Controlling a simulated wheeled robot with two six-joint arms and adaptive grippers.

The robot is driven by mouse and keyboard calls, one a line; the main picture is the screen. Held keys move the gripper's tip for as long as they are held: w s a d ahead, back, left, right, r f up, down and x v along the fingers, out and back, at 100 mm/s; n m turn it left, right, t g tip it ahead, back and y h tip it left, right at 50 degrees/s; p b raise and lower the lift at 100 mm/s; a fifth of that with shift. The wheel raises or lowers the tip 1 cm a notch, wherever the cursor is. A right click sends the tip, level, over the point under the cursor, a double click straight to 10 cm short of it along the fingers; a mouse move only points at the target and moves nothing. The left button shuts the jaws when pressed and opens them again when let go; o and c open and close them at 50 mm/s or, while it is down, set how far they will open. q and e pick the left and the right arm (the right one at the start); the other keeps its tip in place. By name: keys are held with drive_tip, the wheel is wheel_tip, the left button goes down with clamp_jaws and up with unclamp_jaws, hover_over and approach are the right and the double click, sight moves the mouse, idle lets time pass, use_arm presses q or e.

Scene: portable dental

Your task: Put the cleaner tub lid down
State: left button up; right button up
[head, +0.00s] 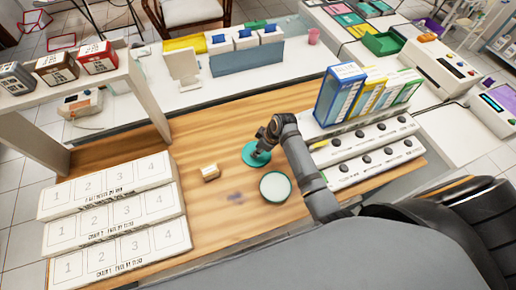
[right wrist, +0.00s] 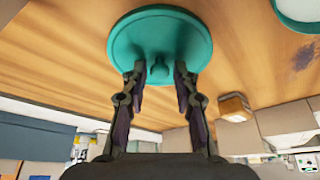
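The cleaner tub lid (head: 255,154) is a round teal disc with a small knob. It appears to lie flat, knob up, on the wooden table, and fills the top middle of the right wrist view (right wrist: 160,35). My right gripper (head: 264,146) is over it. In the right wrist view, its fingers (right wrist: 159,75) stand apart on either side of the knob, with a gap on each side. The open tub (head: 275,187), pale inside with a teal rim, stands just nearer me; its edge shows in the right wrist view (right wrist: 297,12). My left gripper is not in view.
A small tan block (head: 210,172) lies left of the lid, near a dark smudge (head: 235,197) on the wood. Numbered white trays (head: 110,215) fill the left. Upright coloured boxes (head: 340,97) and a knobbed white rack (head: 365,150) stand right. Wood beyond the lid is clear.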

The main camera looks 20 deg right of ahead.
drive_tip(key=shift+o, duration=0.5)
drive_tip(key=shift+d+r, duration=0.1)
drive_tip(key=shift+r, duration=0.2)
drive_tip(key=v, duration=1.1)
drive_tip(key=shift+r+b, duration=0.25)
drive_tip(key=shift+b, duration=0.1)
drive_tip(key=shift+s+d+f, duration=0.1)
drive_tip(key=shift+s, duration=0.1)
